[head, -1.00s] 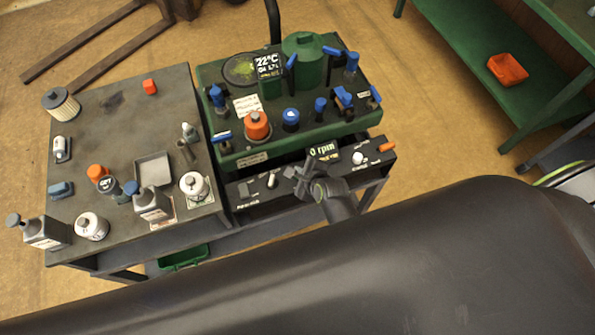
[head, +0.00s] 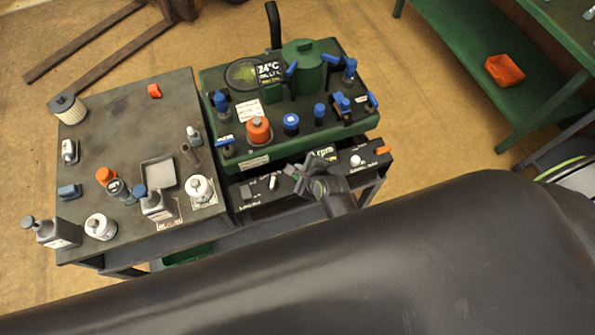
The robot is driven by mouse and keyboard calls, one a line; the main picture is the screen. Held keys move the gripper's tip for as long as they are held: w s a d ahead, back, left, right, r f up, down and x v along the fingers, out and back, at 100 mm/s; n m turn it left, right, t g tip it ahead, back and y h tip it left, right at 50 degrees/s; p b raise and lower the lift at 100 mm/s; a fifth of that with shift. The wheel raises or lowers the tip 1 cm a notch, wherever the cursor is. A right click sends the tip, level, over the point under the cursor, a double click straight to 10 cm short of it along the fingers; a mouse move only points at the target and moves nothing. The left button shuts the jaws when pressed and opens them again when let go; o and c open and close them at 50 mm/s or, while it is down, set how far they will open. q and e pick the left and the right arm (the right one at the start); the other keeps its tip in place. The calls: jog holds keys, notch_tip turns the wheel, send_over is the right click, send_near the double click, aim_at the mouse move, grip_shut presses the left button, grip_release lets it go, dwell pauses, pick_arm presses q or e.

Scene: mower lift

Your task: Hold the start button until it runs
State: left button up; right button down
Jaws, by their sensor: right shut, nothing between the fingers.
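My right gripper (head: 304,173) is shut and empty, over the black control panel (head: 331,172) at the front of the green engine unit (head: 295,103). A small green patch, perhaps the start button (head: 291,170), shows just left of the fingers; I cannot tell whether they touch or press it. The rpm display (head: 322,154) is partly hidden by the gripper and its number cannot be read. The upper display (head: 269,71) reads 24°C. My left gripper is not in view.
A white lever (head: 273,183), a white knob (head: 356,160) and an orange lever (head: 382,150) sit on the panel. The bench on the left holds bottles, a grey tray (head: 159,175) and a filter (head: 67,108). A green shelf (head: 465,60) stands at right.

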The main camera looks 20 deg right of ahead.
jog(key=shift+r+p, duration=1.3)
jog(key=shift+r, duration=0.25)
jog(key=shift+f, duration=0.1)
